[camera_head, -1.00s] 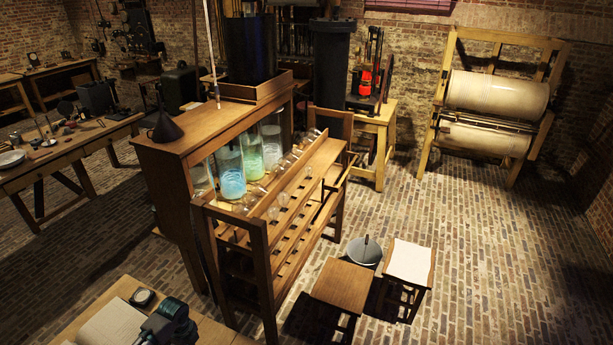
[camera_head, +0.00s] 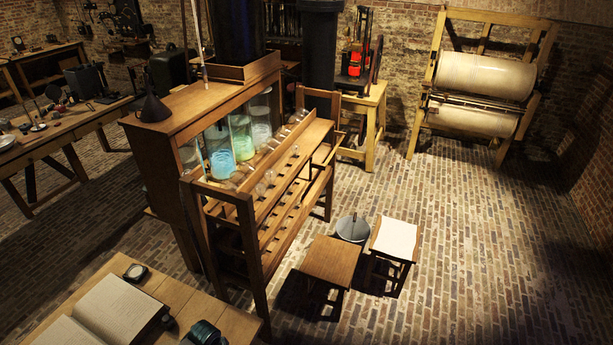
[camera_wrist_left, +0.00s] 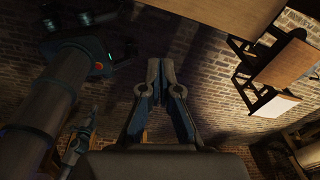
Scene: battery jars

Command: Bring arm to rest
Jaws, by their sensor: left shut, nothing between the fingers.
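My left gripper (camera_wrist_left: 161,75) shows in the left wrist view with its two fingers together, shut and empty. It is not clearly seen in the head view. In the left wrist view a jointed, gripper-like part of mine (camera_wrist_left: 80,140) hangs at the lower left; its fingertips are too dark to read. In the head view a glass jar with blue contents (camera_head: 220,164), one with green contents (camera_head: 242,150) and one with pale contents (camera_head: 261,133) stand in the wooden cabinet (camera_head: 160,185). Both arms appear clear of the jars.
A table with an open book (camera_head: 118,308) is at the lower left. A brown stool (camera_head: 330,262), a white-topped stool (camera_head: 395,238) and a grey bucket (camera_head: 352,229) stand right of the bulb rack (camera_head: 245,215). The brick floor (camera_head: 490,250) is open at the right.

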